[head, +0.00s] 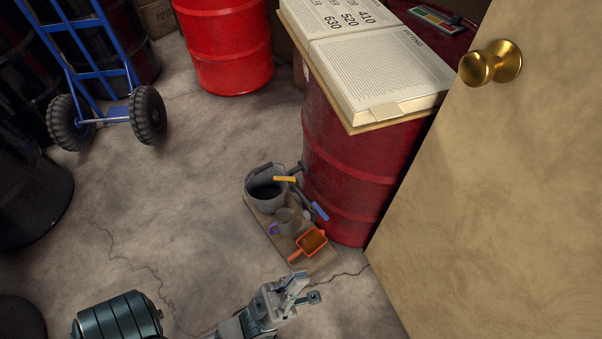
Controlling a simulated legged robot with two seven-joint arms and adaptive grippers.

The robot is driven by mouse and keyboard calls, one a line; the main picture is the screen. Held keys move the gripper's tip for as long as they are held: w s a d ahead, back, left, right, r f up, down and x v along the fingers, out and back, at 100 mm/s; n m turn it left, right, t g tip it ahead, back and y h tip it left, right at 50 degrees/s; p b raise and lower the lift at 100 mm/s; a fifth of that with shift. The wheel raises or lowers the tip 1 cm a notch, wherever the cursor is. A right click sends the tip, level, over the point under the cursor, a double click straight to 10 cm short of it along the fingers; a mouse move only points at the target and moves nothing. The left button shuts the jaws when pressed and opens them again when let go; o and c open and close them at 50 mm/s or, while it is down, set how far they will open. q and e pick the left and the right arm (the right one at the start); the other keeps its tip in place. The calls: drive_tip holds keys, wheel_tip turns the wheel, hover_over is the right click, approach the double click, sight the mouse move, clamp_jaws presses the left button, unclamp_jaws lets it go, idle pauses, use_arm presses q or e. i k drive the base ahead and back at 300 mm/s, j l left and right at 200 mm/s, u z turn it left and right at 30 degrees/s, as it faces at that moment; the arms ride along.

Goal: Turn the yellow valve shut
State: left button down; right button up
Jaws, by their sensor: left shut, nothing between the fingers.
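A small yellow handle (285,179), which looks like the yellow valve, sticks out at the lower left side of the dark red drum (350,165), above a grey bucket (266,188). A blue handle (320,211) sits lower on the same drum, to the right. Whether the yellow handle lies along or across its pipe is too small to tell. My left gripper (304,287) is at the bottom middle of the head view. It is shut and empty, apart from the handles and below them in the picture. My right gripper is not in view.
A board (262,224) on the floor carries the bucket, a grey mug (286,221) and an orange scoop (311,242). An open book (385,70) lies on the drum. A door (500,190) with a brass knob closes off the right. A blue hand truck (103,85) stands at left.

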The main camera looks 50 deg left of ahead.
sight(292, 179)
drive_tip(key=j+z, duration=0.25)
drive_tip(key=j, duration=0.2)
drive_tip(key=k+j+z, duration=0.15)
drive_tip(key=j+z, duration=0.15)
drive_tip(key=k+j+z, duration=0.25)
drive_tip(key=j, duration=0.25)
drive_tip(key=k+j, duration=0.15)
drive_tip(key=j, duration=0.25)
drive_tip(key=k+j, duration=0.1)
drive_tip(key=j, duration=0.3)
drive_tip(key=k+j+z, duration=0.1)
drive_tip(key=j, duration=0.3)
drive_tip(key=k+j, duration=0.15)
drive_tip(key=j, duration=0.25)
drive_tip(key=k+j, duration=0.15)
drive_tip(key=j, duration=0.25)
drive_tip(key=z, duration=0.05)
